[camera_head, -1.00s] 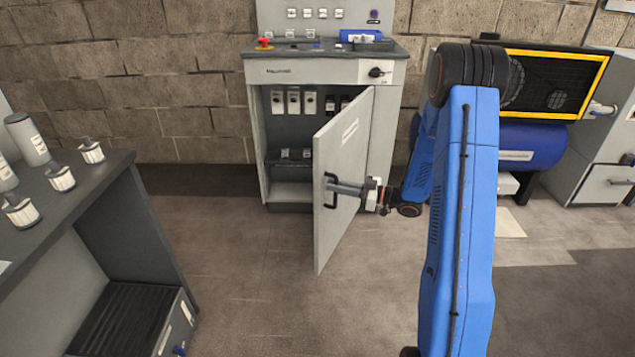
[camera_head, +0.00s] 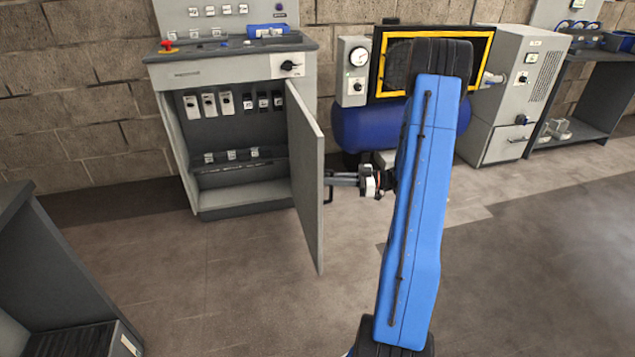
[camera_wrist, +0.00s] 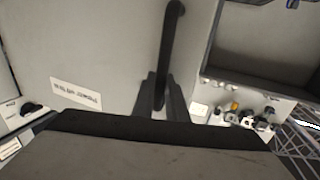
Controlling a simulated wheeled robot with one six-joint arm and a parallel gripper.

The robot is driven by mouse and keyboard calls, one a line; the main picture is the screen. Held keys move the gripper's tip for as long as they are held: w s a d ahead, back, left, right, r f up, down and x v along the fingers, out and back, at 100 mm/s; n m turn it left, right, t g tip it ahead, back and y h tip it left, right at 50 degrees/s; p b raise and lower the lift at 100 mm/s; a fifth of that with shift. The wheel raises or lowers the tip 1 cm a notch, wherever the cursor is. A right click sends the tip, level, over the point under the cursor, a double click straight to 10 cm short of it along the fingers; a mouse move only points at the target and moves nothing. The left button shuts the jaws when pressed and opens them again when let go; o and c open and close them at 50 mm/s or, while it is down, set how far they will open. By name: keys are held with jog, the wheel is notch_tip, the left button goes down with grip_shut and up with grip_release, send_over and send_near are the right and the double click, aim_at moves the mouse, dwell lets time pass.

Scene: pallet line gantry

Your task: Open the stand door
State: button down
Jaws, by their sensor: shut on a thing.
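The grey stand (camera_head: 170,140) is against the brick wall at the left of the head view. Its door (camera_head: 304,170) is swung wide open toward me, hinged on the right side of the opening, and shows nearly edge-on. Inside, several switches and a lower shelf show. My gripper (camera_head: 336,180) is at the door's outer face, shut on the dark door handle (camera_head: 328,190). In the wrist view the black bar of the handle (camera_wrist: 172,40) runs between my two fingers (camera_wrist: 160,98), with a label on the door panel at left.
A blue tank (camera_head: 365,128) with a yellow-framed unit above stands right of the stand. A grey cabinet (camera_head: 500,100) is farther right. A dark-topped bench (camera_head: 45,270) is at lower left. The floor between bench and stand is clear.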

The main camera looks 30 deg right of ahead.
jog(key=shift+s+d, duration=0.2)
jog(key=shift+d, duration=0.65)
jog(key=c, duration=1.8)
grip_release()
jog(key=shift+o, duration=0.2)
jog(key=shift+d, duration=0.1)
jog(key=v, duration=1.7)
jog(key=shift+s, duration=0.15)
jog(key=shift+d, duration=0.1)
